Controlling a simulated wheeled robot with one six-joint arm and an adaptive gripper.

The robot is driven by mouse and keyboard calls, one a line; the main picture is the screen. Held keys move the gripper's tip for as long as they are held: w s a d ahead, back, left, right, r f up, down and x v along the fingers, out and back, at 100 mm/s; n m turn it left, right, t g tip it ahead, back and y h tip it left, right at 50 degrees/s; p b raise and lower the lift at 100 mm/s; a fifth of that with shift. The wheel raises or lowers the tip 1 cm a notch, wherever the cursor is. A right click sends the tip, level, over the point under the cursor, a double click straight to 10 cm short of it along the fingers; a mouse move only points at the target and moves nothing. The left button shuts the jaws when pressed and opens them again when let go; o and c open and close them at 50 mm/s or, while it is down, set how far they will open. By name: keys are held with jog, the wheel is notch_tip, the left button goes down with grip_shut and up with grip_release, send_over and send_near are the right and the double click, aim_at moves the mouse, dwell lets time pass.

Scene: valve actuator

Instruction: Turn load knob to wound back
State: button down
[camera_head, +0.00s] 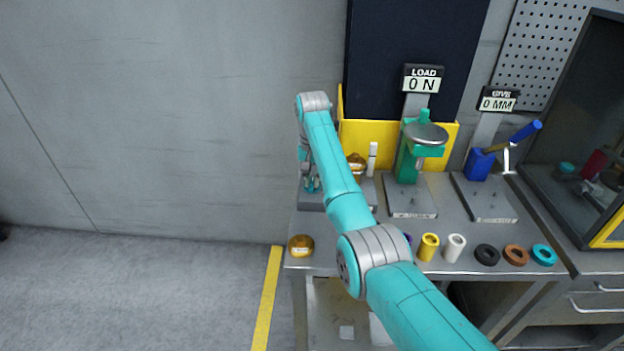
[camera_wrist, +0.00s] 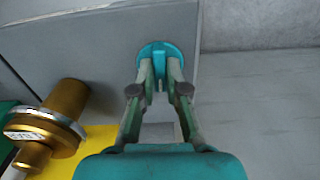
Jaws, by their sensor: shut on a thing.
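The LOAD sign (camera_head: 422,79) reads 0 N. Below it stands a green press (camera_head: 408,165) with a round grey disc (camera_head: 426,133) on top; I cannot tell if this disc is the load knob. My gripper (camera_wrist: 160,82) is shut on a round teal piece (camera_wrist: 153,48) against a grey plate, and its fingers hide part of it. In the head view my gripper (camera_head: 312,184) is at the bench's left end, left of the press and partly hidden by my arm.
A gold cylinder (camera_wrist: 67,100) stands close beside my gripper; a gold part (camera_head: 301,245) lies at the front left corner. Several rings, including a brown one (camera_head: 516,254), line the front edge. A GIVE sign (camera_head: 498,100) reads 0 MM above a blue block (camera_head: 479,164). A dark cabinet (camera_head: 585,130) stands right.

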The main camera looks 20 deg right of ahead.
aim_at(312, 182)
jog(key=shift+n, duration=0.3)
jog(key=c, duration=1.2)
grip_release()
jog(key=shift+r, duration=0.1)
jog(key=shift+r, duration=3.6)
